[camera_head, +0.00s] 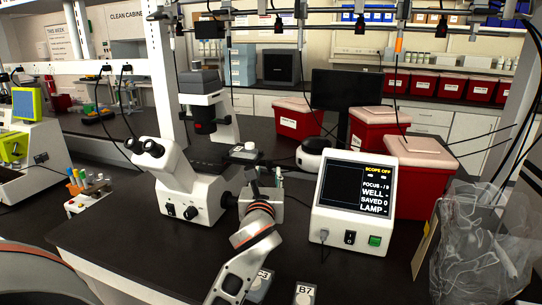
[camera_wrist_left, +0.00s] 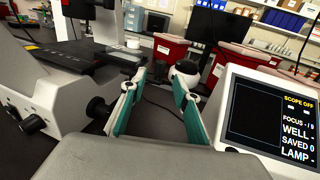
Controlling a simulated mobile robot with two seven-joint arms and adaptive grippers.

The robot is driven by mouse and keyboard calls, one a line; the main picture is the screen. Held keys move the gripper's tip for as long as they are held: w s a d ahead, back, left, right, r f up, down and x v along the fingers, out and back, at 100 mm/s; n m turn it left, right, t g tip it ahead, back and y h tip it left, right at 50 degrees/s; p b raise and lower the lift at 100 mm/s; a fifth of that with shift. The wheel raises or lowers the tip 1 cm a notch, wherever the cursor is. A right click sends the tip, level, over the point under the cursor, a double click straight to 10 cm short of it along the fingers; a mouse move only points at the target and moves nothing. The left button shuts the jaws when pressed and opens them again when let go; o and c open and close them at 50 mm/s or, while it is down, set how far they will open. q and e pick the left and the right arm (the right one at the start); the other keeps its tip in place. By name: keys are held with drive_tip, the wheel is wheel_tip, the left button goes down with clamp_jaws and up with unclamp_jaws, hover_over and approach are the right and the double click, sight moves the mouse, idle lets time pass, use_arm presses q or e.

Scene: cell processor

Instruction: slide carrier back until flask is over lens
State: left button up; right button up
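The white microscope (camera_head: 185,195) stands on the dark bench, with its eyepieces to the left. Its dark stage (camera_head: 240,156) reaches toward the right, with a small pale piece (camera_head: 250,147) on it. I cannot tell if this piece is the flask. The lens is not clearly visible. My left gripper (camera_head: 267,178) is at the microscope's right side; its teal-lined fingers (camera_wrist_left: 160,78) are apart and empty. My right gripper is not in view.
A control box (camera_head: 345,200) reading SCOPE OFF stands close right of my left gripper. Red bins (camera_head: 378,124) and a dark monitor (camera_head: 333,95) stand behind. A clear bag (camera_head: 475,245) is at right. Black knobs (camera_wrist_left: 98,107) are close to the left finger.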

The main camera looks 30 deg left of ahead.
sight(269, 164)
use_arm(q)
drive_tip(key=shift+x, duration=4)
clamp_jaws()
